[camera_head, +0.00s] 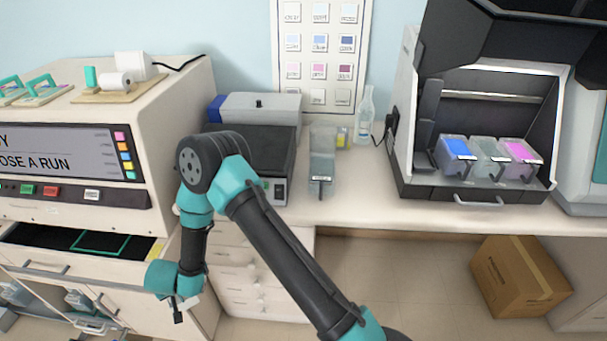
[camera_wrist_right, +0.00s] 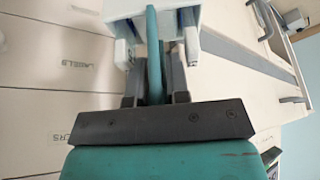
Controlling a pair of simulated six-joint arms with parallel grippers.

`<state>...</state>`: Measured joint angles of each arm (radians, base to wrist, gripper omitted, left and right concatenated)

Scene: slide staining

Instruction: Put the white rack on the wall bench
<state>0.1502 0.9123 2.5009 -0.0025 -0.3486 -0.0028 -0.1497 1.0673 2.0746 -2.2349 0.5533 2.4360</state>
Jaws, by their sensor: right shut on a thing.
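In the right wrist view, a white rack (camera_wrist_right: 197,18) shows at the top, cut off by the picture edge. Its upright teal handle (camera_wrist_right: 153,45) runs down between the dark fingers of my right gripper (camera_wrist_right: 154,78), which is shut on it. In the head view my right arm reaches from the lower right to the front of the left cabinet, low beside the drawers. I cannot make out the held rack there. The pale wall bench (camera_head: 355,205) runs along the back wall, above and to the right of the gripper. My left gripper is not in view.
On the bench are a dark grey device (camera_head: 255,150), a clear container (camera_head: 322,165), a bottle (camera_head: 365,115) and a large open machine (camera_head: 430,180) holding several coloured tubs. An open drawer (camera_head: 60,270) juts out at left. A cardboard box (camera_head: 520,275) sits below. Bare bench shows before the container.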

